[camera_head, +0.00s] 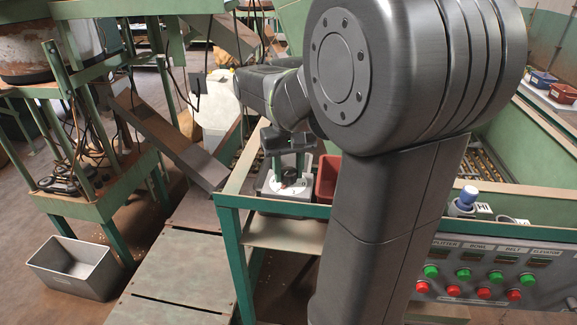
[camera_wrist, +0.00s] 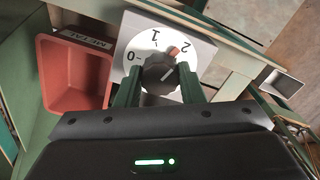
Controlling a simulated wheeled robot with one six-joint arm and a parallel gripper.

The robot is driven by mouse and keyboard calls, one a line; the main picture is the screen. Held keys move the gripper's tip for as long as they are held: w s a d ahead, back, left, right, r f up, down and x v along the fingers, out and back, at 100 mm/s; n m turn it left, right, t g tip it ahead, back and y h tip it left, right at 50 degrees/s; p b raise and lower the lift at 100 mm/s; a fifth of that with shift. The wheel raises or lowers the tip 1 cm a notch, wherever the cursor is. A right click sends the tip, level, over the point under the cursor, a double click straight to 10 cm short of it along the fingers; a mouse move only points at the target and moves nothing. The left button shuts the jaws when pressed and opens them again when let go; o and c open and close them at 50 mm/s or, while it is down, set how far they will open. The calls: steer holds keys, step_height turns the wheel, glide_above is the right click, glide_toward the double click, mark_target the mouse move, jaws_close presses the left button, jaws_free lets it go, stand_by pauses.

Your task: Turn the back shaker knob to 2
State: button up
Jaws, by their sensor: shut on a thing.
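The shaker knob (camera_wrist: 158,74) is dark and round, on a white dial marked 0, 1 and 2 in the wrist view. An orange mark shows at its upper right edge, between the 1 and the 2 and nearer the 2. A pale line also shows on the knob's right side. My gripper (camera_wrist: 160,80) has its two green fingers on either side of the knob, shut on it. In the head view the knob (camera_head: 290,176) sits on a pale box (camera_head: 286,190) below my gripper, which partly hides it.
A red bin (camera_wrist: 75,75) labelled METAL stands left of the dial; it also shows in the head view (camera_head: 327,178). A control panel (camera_head: 490,268) with green and red buttons is at right. A grey bin (camera_head: 72,266) stands on the floor at left. Green frames surround the arm.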

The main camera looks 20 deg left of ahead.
mark_target(288, 171)
steer(key=shift+m, duration=1)
steer(key=o, duration=1)
step_height(288, 171, up, 14)
steer(key=shift+b, duration=0.35)
steer(key=shift+f, duration=0.1)
